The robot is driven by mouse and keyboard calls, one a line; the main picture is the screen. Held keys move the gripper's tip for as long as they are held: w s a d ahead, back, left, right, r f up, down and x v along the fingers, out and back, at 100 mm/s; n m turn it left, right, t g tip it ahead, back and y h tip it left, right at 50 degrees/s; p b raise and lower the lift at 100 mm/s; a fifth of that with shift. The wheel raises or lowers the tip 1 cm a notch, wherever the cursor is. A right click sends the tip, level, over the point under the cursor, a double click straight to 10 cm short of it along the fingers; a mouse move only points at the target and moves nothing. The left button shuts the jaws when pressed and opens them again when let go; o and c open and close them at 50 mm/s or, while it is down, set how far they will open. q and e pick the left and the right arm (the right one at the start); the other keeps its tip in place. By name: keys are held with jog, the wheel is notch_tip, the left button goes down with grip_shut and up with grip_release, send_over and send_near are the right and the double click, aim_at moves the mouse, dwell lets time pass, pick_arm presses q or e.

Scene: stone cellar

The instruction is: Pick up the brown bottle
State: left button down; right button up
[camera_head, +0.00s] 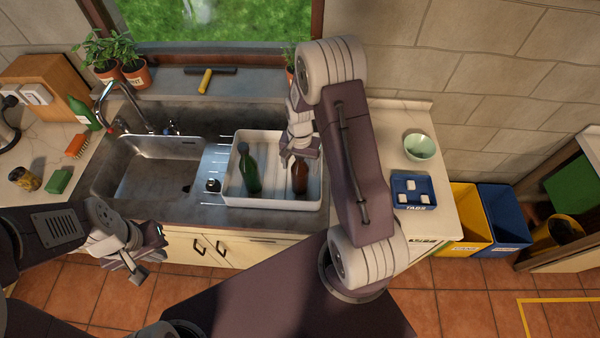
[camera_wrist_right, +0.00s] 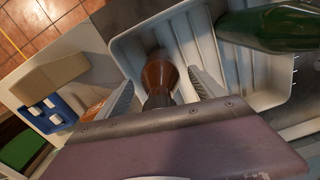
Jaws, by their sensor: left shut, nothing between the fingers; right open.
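The brown bottle (camera_head: 300,177) stands in the right part of a white tub (camera_head: 285,205) on the sink's drainer. In the right wrist view the brown bottle (camera_wrist_right: 160,75) shows between the two fingers. My right gripper (camera_head: 300,160) is open, its fingers on either side of the bottle's upper part; I cannot tell if they touch it. My left gripper (camera_head: 150,262) is shut and empty, in front of the counter at the lower left. The bottle's top is partly hidden by my right gripper in the head view.
A green bottle (camera_head: 248,170) leans in the same tub, left of the brown one. The sink basin (camera_head: 160,175) and tap (camera_head: 125,100) are to the left. A blue tray (camera_head: 413,190) with white blocks and a green bowl (camera_head: 419,146) are on the right counter.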

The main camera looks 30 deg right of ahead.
jog(key=shift+w, duration=0.1)
jog(key=shift+c, duration=0.3)
jog(key=shift+s, duration=0.2)
jog(key=c, duration=1.5)
grip_shut()
jog(key=shift+w, duration=0.15)
